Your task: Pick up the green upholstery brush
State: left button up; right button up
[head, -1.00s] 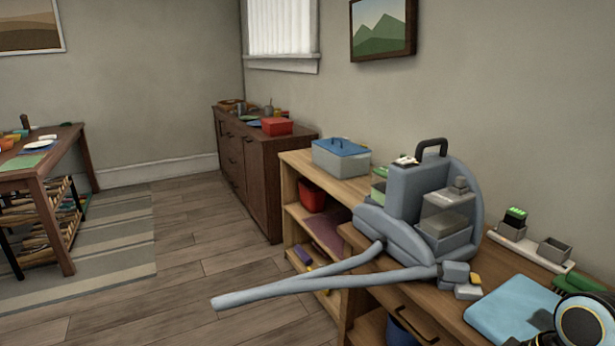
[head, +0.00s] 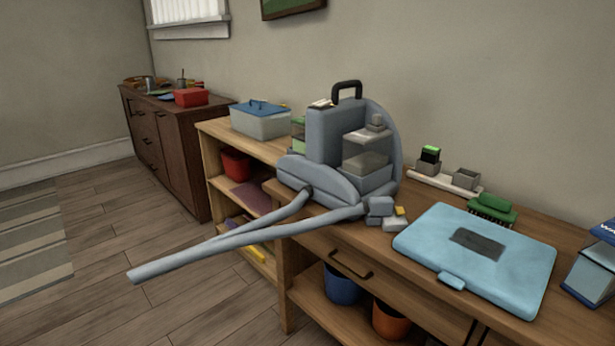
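A green brush (head: 492,208), which looks like the upholstery brush, lies on the wooden desk (head: 335,235) behind a light blue case. Its green back faces up and dark green bristles show below it. A smaller green-topped item (head: 430,154) stands in a grey cup on a white tray to its left. Neither of my grippers is in view.
A grey-blue vacuum machine (head: 330,145) stands on the desk, its long wand (head: 200,255) jutting over the floor. The light blue case (head: 475,258) covers much of the desk front. A blue-white box (head: 590,270) is at right. Floor (head: 90,300) at left is clear.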

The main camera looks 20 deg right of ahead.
aim_at(495, 206)
jog(key=z, duration=1.75)
